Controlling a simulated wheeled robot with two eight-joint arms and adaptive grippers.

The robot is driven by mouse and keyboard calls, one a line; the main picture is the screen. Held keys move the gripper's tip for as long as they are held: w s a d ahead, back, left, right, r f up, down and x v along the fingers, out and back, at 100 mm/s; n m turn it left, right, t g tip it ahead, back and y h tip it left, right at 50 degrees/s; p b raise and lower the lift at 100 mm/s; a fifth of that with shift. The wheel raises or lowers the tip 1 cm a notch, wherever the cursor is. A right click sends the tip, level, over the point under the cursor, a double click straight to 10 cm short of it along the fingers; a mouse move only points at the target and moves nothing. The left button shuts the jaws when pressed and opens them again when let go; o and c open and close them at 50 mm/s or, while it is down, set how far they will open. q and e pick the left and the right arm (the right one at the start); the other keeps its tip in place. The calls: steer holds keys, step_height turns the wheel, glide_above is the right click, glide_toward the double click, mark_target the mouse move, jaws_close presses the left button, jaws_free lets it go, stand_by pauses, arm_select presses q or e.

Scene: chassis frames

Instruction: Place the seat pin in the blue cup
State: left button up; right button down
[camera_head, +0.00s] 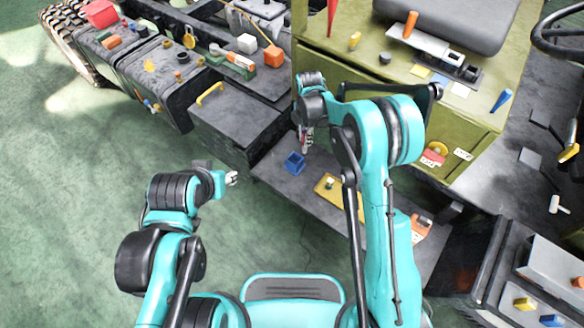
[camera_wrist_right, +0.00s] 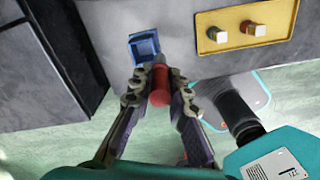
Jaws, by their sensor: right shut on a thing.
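The seat pin (camera_wrist_right: 160,86) looks like a red cylinder between the fingers of my right gripper (camera_wrist_right: 153,80) in the right wrist view. The right gripper is shut on it. In the head view this gripper (camera_head: 306,146) points down, and a bit of red shows at its fingers. The blue cup (camera_head: 294,162) is a small square open box on the grey step, just left of and below the right gripper. It also shows in the right wrist view (camera_wrist_right: 143,46), just beyond the fingertips. My left gripper (camera_head: 232,178) is off to the left, away from the cup; its jaw opening is unclear.
A yellow tray (camera_head: 325,192) with pegs lies on the grey step, right of the cup. A dark grey box (camera_head: 240,120) stands left of the step. The olive cabinet (camera_head: 470,135) rises behind. Green floor (camera_head: 90,200) is free at left.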

steer(key=w+a+f+n, duration=0.2)
steer(key=a+n, duration=0.1)
steer(key=n, duration=0.1)
steer(key=b, duration=0.5)
glide_toward(295, 154)
steer(key=shift+n, duration=0.4)
steer(key=f, duration=0.2)
steer(key=s+f, duration=0.1)
steer(key=f, duration=0.1)
steer(key=s+f, duration=0.1)
steer(key=f, duration=0.1)
steer(key=shift+s, duration=0.25)
steer(key=shift+r, duration=0.1)
steer(key=c, duration=1.8)
jaws_free()
steer(key=shift+f, duration=0.2)
steer(key=shift+c, duration=0.2)
steer(key=o, duration=0.4)
